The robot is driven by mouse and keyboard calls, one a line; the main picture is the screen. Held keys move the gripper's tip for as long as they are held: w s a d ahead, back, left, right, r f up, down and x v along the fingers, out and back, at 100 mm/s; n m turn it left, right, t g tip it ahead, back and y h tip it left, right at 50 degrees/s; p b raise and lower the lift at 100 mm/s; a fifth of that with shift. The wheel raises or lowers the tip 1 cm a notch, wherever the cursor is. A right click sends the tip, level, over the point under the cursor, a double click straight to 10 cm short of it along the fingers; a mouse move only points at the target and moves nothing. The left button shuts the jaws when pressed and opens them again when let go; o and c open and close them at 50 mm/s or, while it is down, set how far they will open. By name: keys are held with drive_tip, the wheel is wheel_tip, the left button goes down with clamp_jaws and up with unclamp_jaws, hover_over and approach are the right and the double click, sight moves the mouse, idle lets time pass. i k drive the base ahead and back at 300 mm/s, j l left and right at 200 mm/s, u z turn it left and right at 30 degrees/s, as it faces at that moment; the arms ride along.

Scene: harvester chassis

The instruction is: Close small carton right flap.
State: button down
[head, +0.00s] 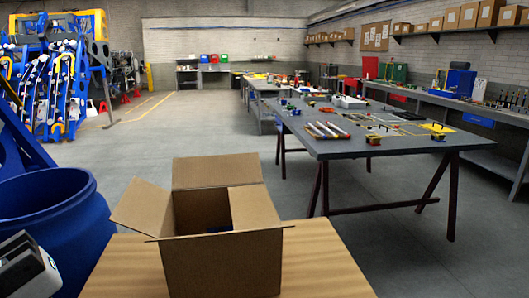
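A small brown carton (222,268) stands upright on a wooden table (325,270) at the bottom centre of the head view. Its left flap (141,208) is open and slopes outward to the left. Its back flap (217,171) stands up. Its right flap (253,208) appears folded inward over the right part of the opening; its exact angle is hard to tell. The front flap (225,234) shows nearly edge-on, sticking out toward me. Something blue shows inside the carton.
A big blue barrel (55,230) stands left of the wooden table. A long grey workbench (380,140) with tools is behind to the right. The floor behind the carton is open. The tabletop right of the carton is clear.

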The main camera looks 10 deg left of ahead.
sight(142, 207)
drive_tip(key=k+j+u, duration=0.2)
drive_tip(key=j, duration=0.15)
drive_tip(key=j+u, duration=0.15)
drive_tip(key=j, duration=0.2)
drive_tip(key=k+j+u, duration=0.2)
drive_tip(key=j, duration=0.15)
drive_tip(key=i, duration=0.8)
drive_tip(key=l, duration=0.1)
